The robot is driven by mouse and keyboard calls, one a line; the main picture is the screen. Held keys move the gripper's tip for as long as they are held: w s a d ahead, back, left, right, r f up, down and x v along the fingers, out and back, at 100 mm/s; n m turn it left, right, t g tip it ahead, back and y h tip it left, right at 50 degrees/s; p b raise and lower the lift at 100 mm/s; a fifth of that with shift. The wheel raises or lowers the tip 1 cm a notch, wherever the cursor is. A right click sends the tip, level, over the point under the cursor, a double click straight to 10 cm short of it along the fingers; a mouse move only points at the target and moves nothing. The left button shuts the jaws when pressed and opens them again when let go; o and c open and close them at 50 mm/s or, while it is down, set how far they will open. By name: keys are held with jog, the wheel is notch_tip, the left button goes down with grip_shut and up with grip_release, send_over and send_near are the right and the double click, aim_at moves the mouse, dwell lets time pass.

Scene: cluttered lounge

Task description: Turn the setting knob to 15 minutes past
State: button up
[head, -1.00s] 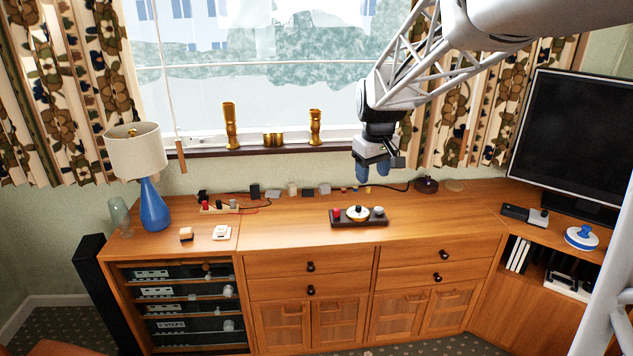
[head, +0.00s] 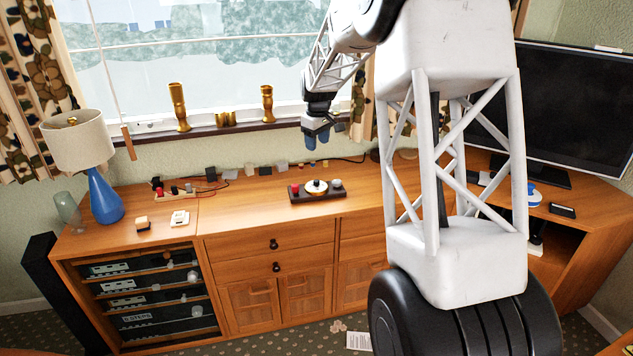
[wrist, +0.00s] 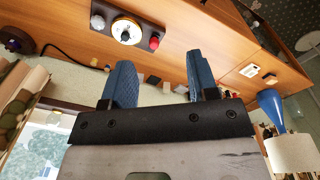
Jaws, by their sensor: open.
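The setting knob (head: 316,184) is a black knob on a round white dial with a gold rim. It sits in the middle of a dark panel (head: 304,199) on the wooden sideboard, between a red button (head: 295,189) and a grey one (head: 337,183). The dial also shows in the wrist view (wrist: 126,31), beyond my fingers; its markings are too small to read. My gripper (head: 317,140) hangs in the air above and behind the panel, near the window sill. Its blue fingers (wrist: 162,82) are apart, with nothing between them.
A blue lamp (head: 104,195) stands at the sideboard's left end. A power strip (head: 175,191) and several small items with cables lie along the wall. Brass vases (head: 179,108) stand on the sill. The sideboard top (head: 245,213) around the panel is mostly clear.

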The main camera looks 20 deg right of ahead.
jog(key=w+d+f+n, duration=0.1)
jog(key=w+d+f, duration=0.1)
jog(key=w+f, duration=0.7)
jog(key=n, duration=0.2)
send_over(317, 181)
jog(key=shift+g, duration=0.4)
jog(key=f, duration=1)
jog(key=shift+w+f, duration=0.1)
jog(key=shift+w, duration=0.1)
jog(key=shift+f, duration=0.15)
jog(key=shift+f, duration=3.8)
jog(key=c, duration=0.9)
